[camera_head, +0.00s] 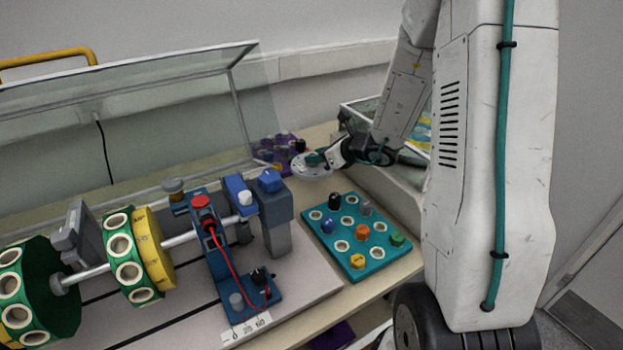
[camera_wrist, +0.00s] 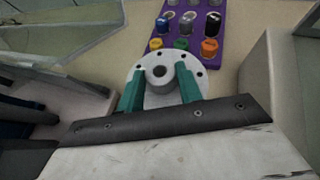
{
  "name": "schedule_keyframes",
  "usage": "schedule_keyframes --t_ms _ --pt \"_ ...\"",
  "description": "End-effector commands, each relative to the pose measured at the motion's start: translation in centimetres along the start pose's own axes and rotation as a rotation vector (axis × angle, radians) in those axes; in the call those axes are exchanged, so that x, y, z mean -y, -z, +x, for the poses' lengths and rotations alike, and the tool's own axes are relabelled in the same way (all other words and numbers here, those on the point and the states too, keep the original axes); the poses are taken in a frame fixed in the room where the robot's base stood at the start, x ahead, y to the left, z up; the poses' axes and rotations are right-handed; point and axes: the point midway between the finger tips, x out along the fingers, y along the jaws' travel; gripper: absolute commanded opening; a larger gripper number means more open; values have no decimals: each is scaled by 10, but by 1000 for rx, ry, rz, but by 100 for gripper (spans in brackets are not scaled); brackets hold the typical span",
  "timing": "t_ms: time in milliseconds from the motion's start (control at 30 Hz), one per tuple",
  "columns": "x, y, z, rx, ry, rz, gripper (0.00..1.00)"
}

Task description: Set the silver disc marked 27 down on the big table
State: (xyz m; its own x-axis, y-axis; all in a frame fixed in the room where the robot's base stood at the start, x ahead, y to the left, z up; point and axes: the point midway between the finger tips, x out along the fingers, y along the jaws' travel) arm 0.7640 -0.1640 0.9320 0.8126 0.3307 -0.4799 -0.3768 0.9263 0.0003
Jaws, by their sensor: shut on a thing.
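A silver disc (camera_head: 312,166) with a central hub and small holes around its rim is held by my gripper (camera_head: 318,158). In the wrist view the disc (camera_wrist: 145,70) sits between the two green fingers of my gripper (camera_wrist: 160,92), which are shut on its hub. No number can be read on it. The big table (camera_head: 322,136) lies beneath, a pale wooden top, and also shows in the wrist view (camera_wrist: 120,42). The disc appears above the tabletop; its exact height cannot be told.
A purple rack (camera_wrist: 183,50) with coloured pegs stands just beyond the disc. A teal tray (camera_head: 340,270) of coloured knobs lies nearer. A shaft machine with a yellow wheel (camera_head: 155,250) and a raised clear cover (camera_head: 150,110) is at left. A pale bin (camera_head: 385,170) stands right.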

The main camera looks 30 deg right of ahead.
Motion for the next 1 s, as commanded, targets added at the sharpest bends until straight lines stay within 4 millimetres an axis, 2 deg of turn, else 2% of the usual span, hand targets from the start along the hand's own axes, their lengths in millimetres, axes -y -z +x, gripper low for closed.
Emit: schedule_keyframes --t_ms 100,267,533,1000 --pt "-2 18 11 0 -3 2 0" --pt "-1 30 18 1 -2 1 0" --pt "0 62 34 1 -1 2 0" --pt "0 69 38 2 1 0 0"
